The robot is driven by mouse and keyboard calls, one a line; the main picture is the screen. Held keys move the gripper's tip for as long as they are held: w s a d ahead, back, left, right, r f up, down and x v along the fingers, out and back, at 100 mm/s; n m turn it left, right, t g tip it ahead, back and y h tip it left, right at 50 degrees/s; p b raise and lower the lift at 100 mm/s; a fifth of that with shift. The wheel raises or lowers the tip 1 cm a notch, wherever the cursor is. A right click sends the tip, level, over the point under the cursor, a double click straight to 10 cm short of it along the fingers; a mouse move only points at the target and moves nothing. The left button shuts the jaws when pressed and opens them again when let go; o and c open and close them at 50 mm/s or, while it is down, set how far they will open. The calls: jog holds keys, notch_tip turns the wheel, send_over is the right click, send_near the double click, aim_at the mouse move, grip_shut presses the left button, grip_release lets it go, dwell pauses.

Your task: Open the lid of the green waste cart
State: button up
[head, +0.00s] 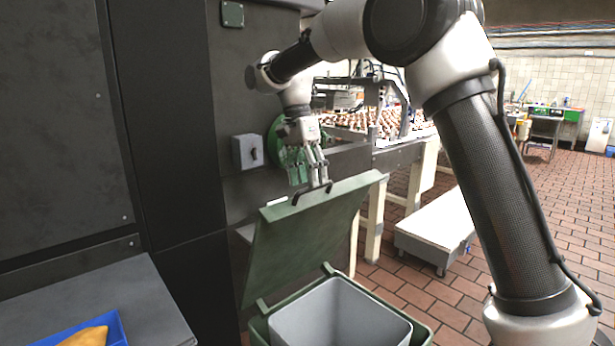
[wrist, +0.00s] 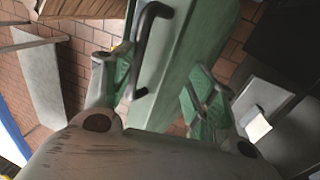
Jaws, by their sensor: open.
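The green waste cart (head: 422,333) stands at the bottom centre of the head view, with a grey inner bin (head: 340,315) showing inside it. Its green lid (head: 305,240) is raised and leans up to the right, hinged at the cart's rear rim. A black handle (head: 313,189) sits at the lid's upper edge. My gripper (head: 309,181) is open, just above that edge. In the wrist view, the lid (wrist: 195,55) and the handle (wrist: 147,35) lie between the spread fingers of my gripper (wrist: 160,88). I cannot tell whether a finger touches the lid.
A dark machine wall (head: 165,130) with a grey switch box (head: 247,151) stands left of and behind the lid. A conveyor (head: 400,150) with cream-topped pieces runs behind. A low white platform (head: 436,232) lies to the right. A blue tray (head: 112,330) sits at lower left. Brick floor (head: 560,235) is clear at right.

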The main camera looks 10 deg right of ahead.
jog(key=shift+o, duration=0.7)
jog(key=shift+a+f, duration=0.1)
jog(key=shift+f, duration=0.2)
